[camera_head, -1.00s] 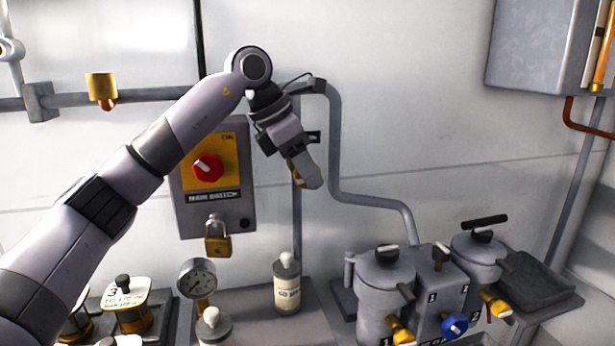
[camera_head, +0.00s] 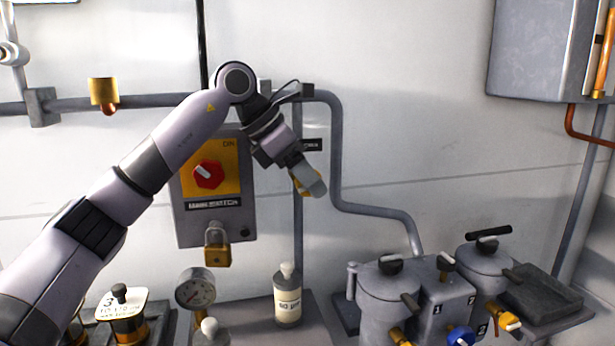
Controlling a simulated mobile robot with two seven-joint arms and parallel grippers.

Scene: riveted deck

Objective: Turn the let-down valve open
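No part in view carries a readable let-down label, so I cannot tell for sure which valve it is. At the lower right stand two grey pots, a left one (camera_head: 386,282) and a right one (camera_head: 486,262), with a grey block (camera_head: 441,290) marked 1 and 2 between them. A blue knob (camera_head: 460,337) sits low on the block. A brass valve with an orange handle (camera_head: 508,321) is at the right pot, and another brass fitting (camera_head: 399,336) is at the left pot. My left gripper (camera_head: 313,188) hangs before the wall, up and left of the pots, touching none of them. Its finger gap is not clear.
A switch box (camera_head: 215,220) with a red knob (camera_head: 208,174) and padlock (camera_head: 217,253) is behind my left arm. A gauge (camera_head: 195,289), a bottle (camera_head: 288,302) and a numbered jar (camera_head: 121,310) stand below. A grey pipe (camera_head: 375,211) runs behind the gripper.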

